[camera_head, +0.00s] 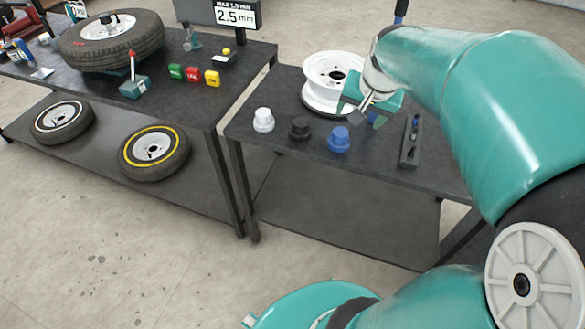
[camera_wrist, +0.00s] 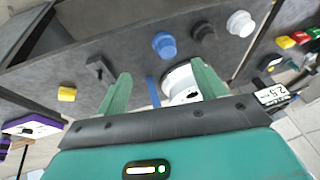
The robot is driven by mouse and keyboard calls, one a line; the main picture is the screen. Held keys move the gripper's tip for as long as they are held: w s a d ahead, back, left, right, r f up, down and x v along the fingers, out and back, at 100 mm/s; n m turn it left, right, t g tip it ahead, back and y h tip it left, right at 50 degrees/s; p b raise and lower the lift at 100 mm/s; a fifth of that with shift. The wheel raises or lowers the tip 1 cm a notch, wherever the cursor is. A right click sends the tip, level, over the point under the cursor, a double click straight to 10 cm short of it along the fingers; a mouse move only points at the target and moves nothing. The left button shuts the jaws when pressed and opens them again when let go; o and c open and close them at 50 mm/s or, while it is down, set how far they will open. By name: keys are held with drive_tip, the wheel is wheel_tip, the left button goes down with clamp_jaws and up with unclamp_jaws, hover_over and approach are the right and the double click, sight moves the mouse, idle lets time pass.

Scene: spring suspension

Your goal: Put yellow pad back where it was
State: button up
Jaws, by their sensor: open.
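A small yellow block (camera_wrist: 67,94) lies on the right table near its edge in the wrist view. My arm hides that spot in the head view. Another yellow block (camera_head: 212,78) sits on the left table beside a red block (camera_head: 193,74) and a green block (camera_head: 176,71). I cannot tell for sure which one is the yellow pad. My gripper (camera_head: 362,119) is open over the right table, in front of the white wheel rim (camera_head: 326,80). In the wrist view my gripper's fingers (camera_wrist: 161,68) are apart, with no yellow block between them.
White (camera_head: 263,120), black (camera_head: 300,128) and blue (camera_head: 338,139) knobs stand along the right table's front. A dark slotted holder (camera_head: 410,143) is to their right. A mounted tyre (camera_head: 112,40) and a display (camera_head: 235,14) are at the left table. A gap separates the tables.

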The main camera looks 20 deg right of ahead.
drive_tip(key=s+a+r+n, duration=0.1)
drive_tip(key=s+a+n, duration=0.3)
drive_tip(key=a, duration=0.6)
drive_tip(key=s+a+n+t+y, duration=0.1)
drive_tip(key=s+a+n, duration=0.3)
drive_tip(key=a, duration=0.6)
drive_tip(key=shift+s+a+r+n, duration=0.4)
drive_tip(key=shift+s, duration=0.6)
